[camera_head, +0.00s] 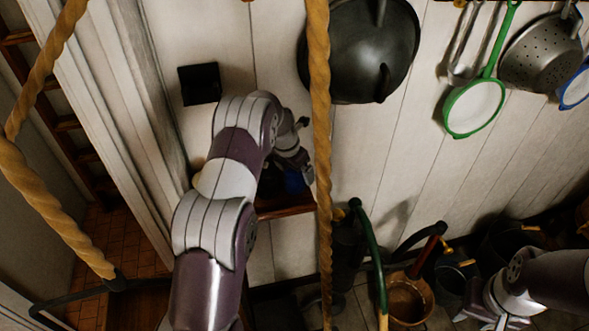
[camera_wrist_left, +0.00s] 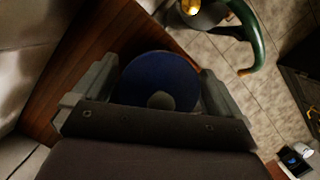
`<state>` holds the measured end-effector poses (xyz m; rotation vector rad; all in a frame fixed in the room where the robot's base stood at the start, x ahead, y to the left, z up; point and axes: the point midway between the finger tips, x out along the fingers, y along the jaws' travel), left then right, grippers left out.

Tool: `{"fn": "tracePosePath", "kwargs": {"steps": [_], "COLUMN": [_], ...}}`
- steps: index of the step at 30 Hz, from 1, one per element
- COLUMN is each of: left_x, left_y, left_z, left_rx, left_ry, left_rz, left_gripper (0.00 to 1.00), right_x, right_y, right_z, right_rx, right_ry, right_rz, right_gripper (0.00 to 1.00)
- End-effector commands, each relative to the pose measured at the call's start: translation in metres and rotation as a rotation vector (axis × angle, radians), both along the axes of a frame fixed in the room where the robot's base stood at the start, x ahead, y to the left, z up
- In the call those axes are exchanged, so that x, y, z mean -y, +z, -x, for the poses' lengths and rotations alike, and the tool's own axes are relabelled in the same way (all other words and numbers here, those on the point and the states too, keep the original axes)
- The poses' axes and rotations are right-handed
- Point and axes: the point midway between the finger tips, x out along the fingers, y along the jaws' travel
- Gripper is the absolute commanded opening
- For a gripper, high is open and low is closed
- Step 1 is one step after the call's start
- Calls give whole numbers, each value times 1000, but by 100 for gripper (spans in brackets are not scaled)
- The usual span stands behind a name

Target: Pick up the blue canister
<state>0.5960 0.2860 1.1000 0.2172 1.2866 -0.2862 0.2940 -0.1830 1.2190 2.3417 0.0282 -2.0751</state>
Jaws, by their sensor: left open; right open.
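The blue canister (camera_head: 293,183) stands on a small wooden shelf (camera_head: 287,209) against the wall. My left arm and gripper hide most of it in the head view. In the left wrist view the round dark blue top of the canister (camera_wrist_left: 150,75), with a pale knob, lies between the fingers. My left gripper (camera_head: 296,163) is open, with one finger at each side of the canister; I cannot tell whether they touch it. My right gripper (camera_head: 490,308) is open and empty at the lower right, far from the canister.
A thick rope (camera_head: 319,120) hangs in front, just right of my left gripper. A black pan (camera_head: 362,50) and a green strainer (camera_head: 474,107) hang on the wall. A bucket (camera_head: 410,300) and a green curved handle (camera_head: 370,250) are below right.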

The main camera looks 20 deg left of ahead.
Motion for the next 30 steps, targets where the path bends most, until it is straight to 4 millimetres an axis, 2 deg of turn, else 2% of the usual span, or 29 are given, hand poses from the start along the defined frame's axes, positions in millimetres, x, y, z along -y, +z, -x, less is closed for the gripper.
{"fn": "tracePosePath", "kwargs": {"steps": [6, 7, 13, 23, 26, 30], "left_x": [0, 0, 0, 0, 0, 3], "left_y": [-4, -4, -3, 2, 12, 38], "left_z": [-1, -1, -1, -2, -2, -1], "left_rx": [1, 1, 1, 6, 7, 9], "left_ry": [0, 0, -1, -1, -2, -3], "left_rz": [-1, -1, -1, -2, -2, -3], "left_gripper": [100, 97, 32, 30, 30, 30], "right_x": [0, 0, 0, 0, 0, 0], "right_y": [0, 0, 0, -5, -13, -29], "right_z": [0, 0, 0, 0, 0, 0], "right_rx": [-1, -1, -1, -1, -1, -1], "right_ry": [0, 0, 0, 0, 0, 0], "right_rz": [0, 0, 0, 0, 0, 0], "right_gripper": [43, 43, 43, 43, 43, 43]}}
